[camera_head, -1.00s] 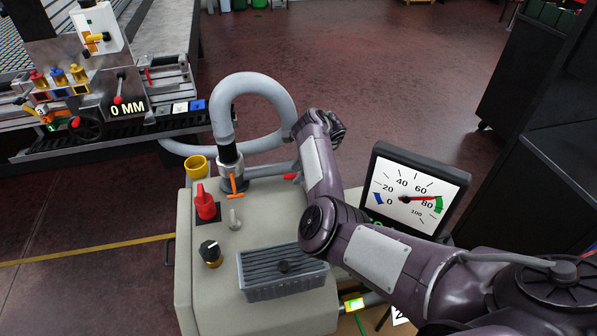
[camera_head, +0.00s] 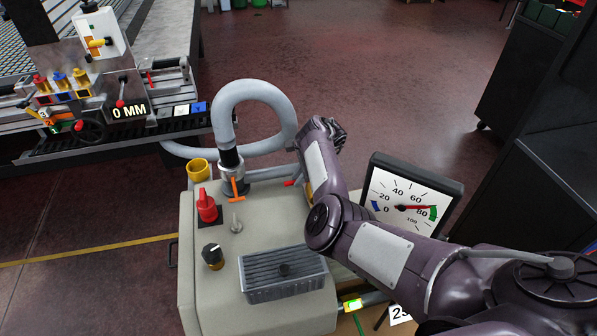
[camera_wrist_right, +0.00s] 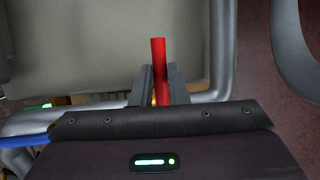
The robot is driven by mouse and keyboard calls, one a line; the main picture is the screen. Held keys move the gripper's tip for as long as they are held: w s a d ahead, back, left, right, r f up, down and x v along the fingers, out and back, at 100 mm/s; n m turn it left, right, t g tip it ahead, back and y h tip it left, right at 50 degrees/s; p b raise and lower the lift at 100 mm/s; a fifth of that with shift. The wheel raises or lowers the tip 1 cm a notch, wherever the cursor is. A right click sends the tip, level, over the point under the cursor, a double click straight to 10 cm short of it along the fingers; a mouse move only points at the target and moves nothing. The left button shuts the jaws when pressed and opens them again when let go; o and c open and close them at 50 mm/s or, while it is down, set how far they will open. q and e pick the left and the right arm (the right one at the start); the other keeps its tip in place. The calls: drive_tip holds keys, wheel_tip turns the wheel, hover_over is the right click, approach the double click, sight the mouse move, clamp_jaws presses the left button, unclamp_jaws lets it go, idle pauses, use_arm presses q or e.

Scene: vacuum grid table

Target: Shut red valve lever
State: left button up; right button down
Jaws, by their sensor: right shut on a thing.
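The red valve lever (camera_wrist_right: 158,60) is a straight red bar in the right wrist view. It stands up between the two dark fingers of my right gripper (camera_wrist_right: 159,80), which is shut on it. In the head view only a short red end of the lever (camera_head: 291,183) shows, left of my right forearm. The forearm hides the gripper's fingers and the valve body there. My left gripper is in neither view.
A beige cabinet (camera_head: 205,285) carries a red switch (camera_head: 207,208), a black knob (camera_head: 212,252), an orange handle (camera_head: 236,188) and a grey ribbed box (camera_head: 282,277). A grey hose (camera_head: 254,87) loops behind.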

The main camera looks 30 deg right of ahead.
drive_tip(key=c, duration=1.4)
unclamp_jaws()
drive_tip(key=p+v, duration=0.2)
drive_tip(key=v, duration=0.5)
drive_tip(key=shift+s+d+r, duration=0.15)
drive_tip(key=shift+d+r, duration=0.1)
drive_tip(key=shift+r, duration=0.05)
